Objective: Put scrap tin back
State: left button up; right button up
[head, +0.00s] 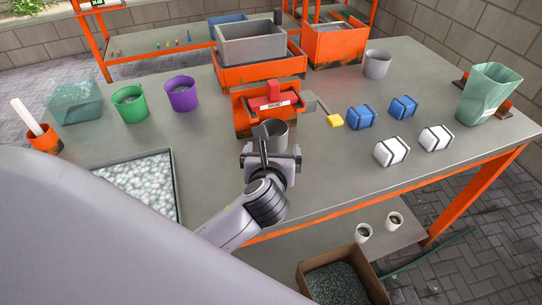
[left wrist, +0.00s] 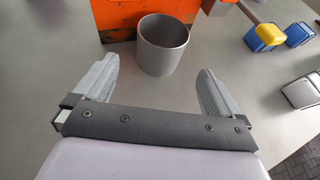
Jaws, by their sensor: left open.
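A plain grey metal tin (head: 280,136) stands upright on the grey bench, in front of the orange press with the red top. The same tin shows in the left wrist view (left wrist: 163,50), beyond the fingertips and roughly centred between them. My left gripper (head: 272,148) is open and empty, just on the near side of the tin; its two fingers also show in the left wrist view (left wrist: 156,75). In the head view the gripper hides part of the tin. Another grey tin (head: 377,66) stands at the back right of the bench. My right gripper is not in view.
The orange press (head: 248,119) stands close behind the tin. Green (head: 130,105) and purple (head: 181,95) buckets and a tray of pale pellets (head: 173,190) are on the left. Blue (head: 361,118) and white (head: 391,152) blocks and a green translucent bin (head: 488,95) are on the right.

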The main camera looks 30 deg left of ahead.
pick_arm(q)
jog(key=shift+v, duration=2)
jog(key=shift+f, duration=0.1)
